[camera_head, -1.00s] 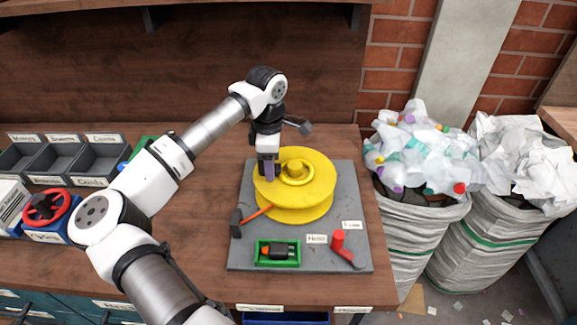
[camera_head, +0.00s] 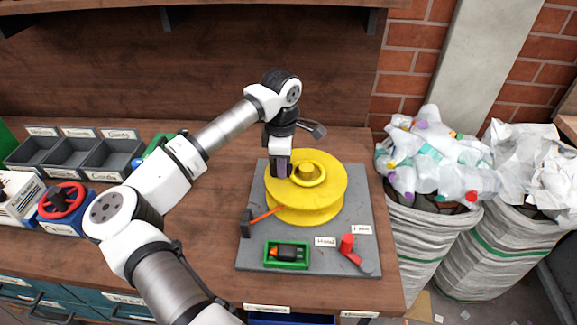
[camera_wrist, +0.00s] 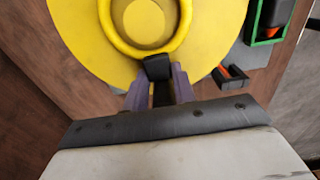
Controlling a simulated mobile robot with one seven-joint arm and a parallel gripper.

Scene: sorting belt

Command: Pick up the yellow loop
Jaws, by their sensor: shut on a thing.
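The yellow loop (camera_head: 311,183) is a ring around the round post in the middle of a large yellow spool (camera_head: 328,205). It also shows around the post in the wrist view (camera_wrist: 122,45). My gripper (camera_head: 283,171) points down at the loop's left side in the head view. In the wrist view its purple fingers (camera_wrist: 158,85) are shut at the loop's near edge, with a small black block (camera_wrist: 157,68) at their tips against the loop. The grip itself is partly hidden. I cannot tell whether the loop is lifted off the spool.
The spool stands on a grey board (camera_head: 255,255) with an orange-handled hammer (camera_head: 265,215), a green-framed block (camera_head: 286,255) and a red handle (camera_head: 348,244). Grey bins (camera_head: 65,155) and a red valve wheel (camera_head: 62,200) are at left. Full sacks (camera_head: 425,240) stand right of the table.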

